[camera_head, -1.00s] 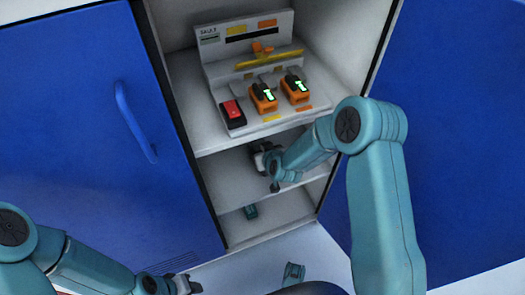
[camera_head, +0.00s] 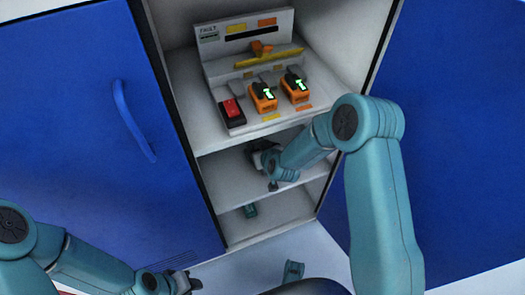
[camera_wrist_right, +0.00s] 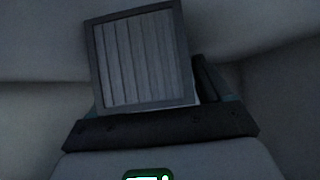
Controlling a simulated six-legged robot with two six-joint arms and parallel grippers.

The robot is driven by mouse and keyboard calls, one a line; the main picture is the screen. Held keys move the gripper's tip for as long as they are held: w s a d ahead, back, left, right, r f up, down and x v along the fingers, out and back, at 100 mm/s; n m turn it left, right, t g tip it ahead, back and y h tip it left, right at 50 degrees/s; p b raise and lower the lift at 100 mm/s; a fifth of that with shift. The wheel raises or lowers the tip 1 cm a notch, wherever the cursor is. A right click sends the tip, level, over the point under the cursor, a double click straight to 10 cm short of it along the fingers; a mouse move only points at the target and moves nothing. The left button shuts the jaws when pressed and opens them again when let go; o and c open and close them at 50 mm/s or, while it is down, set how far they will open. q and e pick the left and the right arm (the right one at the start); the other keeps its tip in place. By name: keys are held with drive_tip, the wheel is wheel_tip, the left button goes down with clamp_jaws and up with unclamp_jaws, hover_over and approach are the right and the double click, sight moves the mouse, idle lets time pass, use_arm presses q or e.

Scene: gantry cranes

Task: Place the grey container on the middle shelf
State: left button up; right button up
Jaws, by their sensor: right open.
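The grey container (camera_wrist_right: 140,58) shows in the right wrist view as a dark-rimmed square with a ribbed grey face, directly in front of my right gripper. In the head view my right gripper (camera_head: 262,158) reaches into the cabinet over the middle shelf (camera_head: 226,182). My wrist and the shelf above partly hide it, and I cannot pick out the container clearly there. The right gripper is open; whether its fingers touch the container cannot be seen. My left gripper (camera_head: 185,283) is low at the left, outside the cabinet, and its finger gap is unclear.
The upper shelf holds a panel (camera_head: 250,45), two orange devices (camera_head: 263,97) with green lights and a red-topped box (camera_head: 232,112). A small teal piece (camera_head: 250,210) lies on the bottom shelf. Blue doors (camera_head: 100,150) flank the opening. The middle shelf's front left is bare.

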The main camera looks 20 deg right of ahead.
drive_tip(key=p+v, duration=0.3)
drive_tip(key=v, duration=0.9)
drive_tip(key=s+a+f+g+y, duration=0.1)
drive_tip(key=s+a+f+g, duration=0.1)
drive_tip(key=s, duration=0.5)
drive_tip(key=s+a+f+m+g+y, duration=0.1)
drive_tip(key=s+a+f+g, duration=0.2)
drive_tip(key=s+f, duration=0.3)
drive_tip(key=s+a+f+m+g+y, duration=0.1)
drive_tip(key=s+a+f+g, duration=0.1)
drive_tip(key=s+f+g, duration=0.3)
drive_tip(key=s, duration=0.4)
drive_tip(key=shift+s+a+y, duration=0.15)
drive_tip(key=shift+a+y, duration=0.15)
drive_tip(key=shift+a, duration=0.1)
drive_tip(key=shift+r, duration=0.1)
